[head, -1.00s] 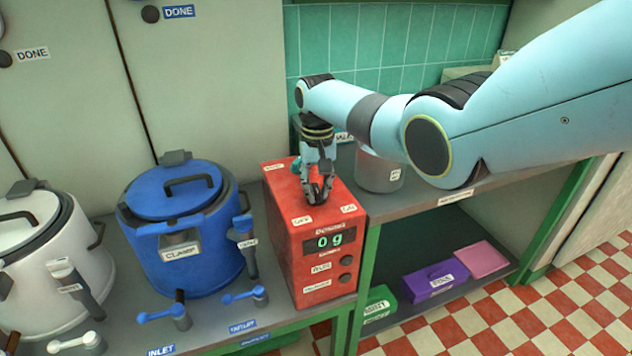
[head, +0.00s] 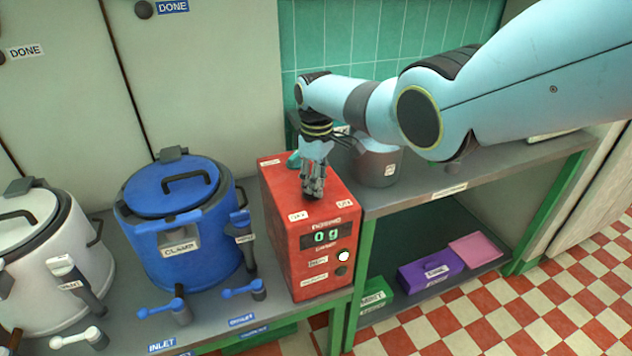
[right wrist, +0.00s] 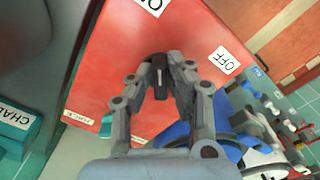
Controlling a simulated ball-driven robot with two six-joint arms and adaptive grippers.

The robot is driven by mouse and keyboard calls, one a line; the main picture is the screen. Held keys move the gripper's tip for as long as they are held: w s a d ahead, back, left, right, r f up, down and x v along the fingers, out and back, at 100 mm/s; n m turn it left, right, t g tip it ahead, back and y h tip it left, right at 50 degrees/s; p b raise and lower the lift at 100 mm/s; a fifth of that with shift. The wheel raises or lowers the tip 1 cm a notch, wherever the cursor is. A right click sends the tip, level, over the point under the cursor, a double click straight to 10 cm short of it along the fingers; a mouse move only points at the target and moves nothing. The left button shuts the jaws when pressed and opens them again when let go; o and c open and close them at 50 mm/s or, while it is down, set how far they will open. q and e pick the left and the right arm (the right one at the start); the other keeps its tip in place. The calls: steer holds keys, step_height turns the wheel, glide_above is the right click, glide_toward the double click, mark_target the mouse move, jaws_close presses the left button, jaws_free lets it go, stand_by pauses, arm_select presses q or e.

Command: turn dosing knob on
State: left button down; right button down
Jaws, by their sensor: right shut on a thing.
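The red dosing box (head: 283,230) stands on the grey counter, with a display reading "0 g" (head: 326,237) on its front. Its top carries OFF and ON labels near the front edge. The dark dosing knob (right wrist: 159,78) is on the box top, with a light pointer line on it. My right gripper (head: 314,194) reaches down onto the box top; in the right wrist view its fingertips (right wrist: 160,62) are shut on the knob. In the head view the knob is hidden by the fingers. An upper front button (head: 344,256) glows white; the lower one (head: 341,271) is dark. My left gripper is not seen.
A blue kettle (head: 190,255) and a white kettle (head: 35,265) stand left of the box, with levers in front. A grey canister (head: 377,168) stands behind to the right. Green, purple (head: 430,272) and pink boxes lie on the lower shelf.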

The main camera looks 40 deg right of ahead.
steer(key=shift+n, duration=0.6)
steer(key=c, duration=1.3)
jaws_free()
steer(key=shift+r, duration=0.15)
step_height(320, 180, up, 12)
steer(key=shift+f, duration=0.1)
